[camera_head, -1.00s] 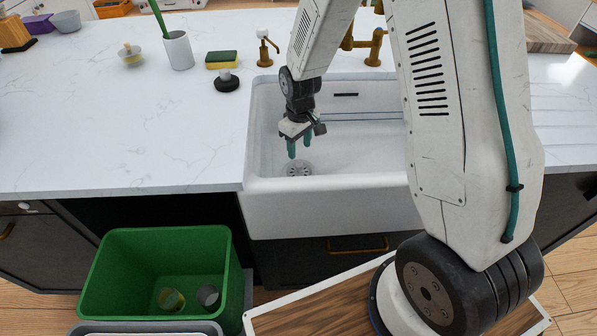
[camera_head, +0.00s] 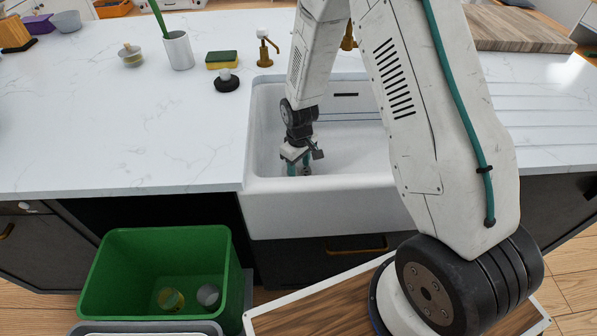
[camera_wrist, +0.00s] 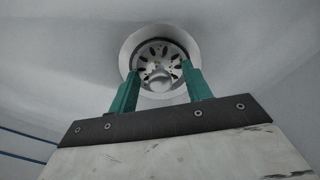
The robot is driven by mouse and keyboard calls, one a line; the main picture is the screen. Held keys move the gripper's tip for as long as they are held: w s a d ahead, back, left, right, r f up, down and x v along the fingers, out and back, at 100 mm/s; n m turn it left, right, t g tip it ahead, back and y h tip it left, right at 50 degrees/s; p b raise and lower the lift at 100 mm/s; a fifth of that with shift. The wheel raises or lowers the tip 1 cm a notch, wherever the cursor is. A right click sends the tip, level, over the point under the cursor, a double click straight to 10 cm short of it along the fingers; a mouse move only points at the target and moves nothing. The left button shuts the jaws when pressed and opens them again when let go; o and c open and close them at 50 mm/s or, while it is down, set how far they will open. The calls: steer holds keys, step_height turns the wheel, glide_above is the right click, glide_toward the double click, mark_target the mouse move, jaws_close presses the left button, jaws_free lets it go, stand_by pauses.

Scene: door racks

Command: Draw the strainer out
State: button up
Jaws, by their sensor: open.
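The strainer (camera_wrist: 153,54) sits in the round drain in the floor of the white sink (camera_head: 330,200). In the wrist view it is a round metal piece with dark slots and a pale knob (camera_wrist: 160,78) in its middle. My gripper (camera_wrist: 160,88) is open, with its two green fingers on either side of the knob. I cannot tell whether the fingers touch it. In the head view my gripper (camera_head: 299,168) is low inside the sink and hides most of the strainer.
The sink's walls and front rim surround my gripper. A soap dispenser (camera_head: 263,48), a sponge (camera_head: 222,60) and a black scrubber (camera_head: 227,82) stand on the counter (camera_head: 110,120) to the left. A green bin (camera_head: 110,262) stands below on the floor.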

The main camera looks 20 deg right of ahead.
mark_target(299, 164)
jaws_close()
steer(key=shift+r, duration=2.6)
